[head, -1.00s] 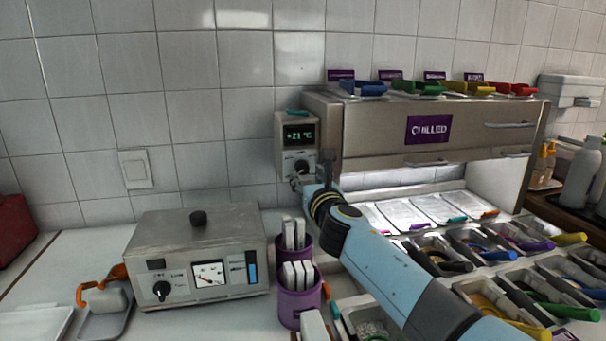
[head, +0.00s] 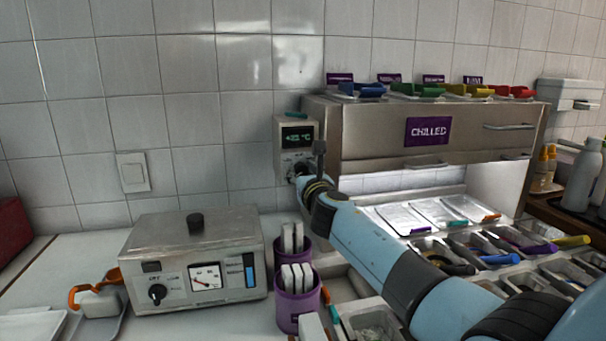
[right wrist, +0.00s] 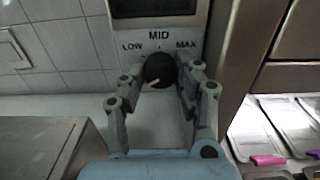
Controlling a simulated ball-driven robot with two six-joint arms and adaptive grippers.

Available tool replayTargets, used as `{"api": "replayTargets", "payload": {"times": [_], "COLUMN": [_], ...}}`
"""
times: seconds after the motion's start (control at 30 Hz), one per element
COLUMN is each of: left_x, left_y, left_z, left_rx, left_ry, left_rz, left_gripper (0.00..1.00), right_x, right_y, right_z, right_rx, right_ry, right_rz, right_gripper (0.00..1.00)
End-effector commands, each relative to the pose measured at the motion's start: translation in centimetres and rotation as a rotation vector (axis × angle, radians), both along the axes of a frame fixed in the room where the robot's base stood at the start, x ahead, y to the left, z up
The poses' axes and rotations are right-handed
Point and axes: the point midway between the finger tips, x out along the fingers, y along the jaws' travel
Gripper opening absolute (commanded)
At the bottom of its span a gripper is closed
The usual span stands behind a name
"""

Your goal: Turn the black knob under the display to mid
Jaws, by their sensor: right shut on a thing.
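The black knob (right wrist: 158,68) sits on the pale control box (head: 283,147) on the wall, under the dark display (head: 298,135). In the right wrist view LOW is printed at its upper left, MID above it and MAX at its upper right. A short white line on the knob's face points to the lower left, away from MID. My right gripper (right wrist: 160,76) is shut on the knob, one finger on each side. In the head view my right gripper (head: 299,174) is at the box, and the knob is mostly hidden. My left gripper is out of view.
The steel chilled cabinet (head: 375,145) stands just right of the box. A metal warmer (head: 195,240) with its own black knob is at the left.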

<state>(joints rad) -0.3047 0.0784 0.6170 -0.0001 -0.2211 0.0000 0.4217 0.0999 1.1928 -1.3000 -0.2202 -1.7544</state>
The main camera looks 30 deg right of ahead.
Motion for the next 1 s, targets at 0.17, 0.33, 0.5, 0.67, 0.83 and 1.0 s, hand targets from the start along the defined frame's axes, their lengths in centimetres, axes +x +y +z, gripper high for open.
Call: {"api": "replayTargets", "payload": {"times": [0.17,0.33,0.5,0.67,0.83,1.0], "left_x": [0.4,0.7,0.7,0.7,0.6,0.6], "left_y": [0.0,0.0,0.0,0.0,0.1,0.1], "left_z": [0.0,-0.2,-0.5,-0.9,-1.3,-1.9], "left_rx": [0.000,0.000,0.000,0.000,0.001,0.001], "left_ry": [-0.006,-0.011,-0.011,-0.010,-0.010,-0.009], "left_rz": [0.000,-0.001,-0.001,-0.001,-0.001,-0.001], "left_gripper": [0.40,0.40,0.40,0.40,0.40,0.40], "right_x": [0.0,0.0,0.0,0.0,0.0,0.0], "right_y": [0.0,0.0,0.0,0.0,0.0,0.0], "right_z": [-0.1,-0.1,-0.1,-0.2,-0.2,-0.2], "right_rx": [0.009,0.056,0.156,0.288,0.446,0.602], "right_ry": [-0.002,-0.015,-0.040,-0.074,-0.114,-0.156], "right_rz": [0.000,-0.001,-0.001,-0.001,0.000,0.000], "right_gripper": [0.00,0.00,0.00,0.00,0.00,0.00]}}
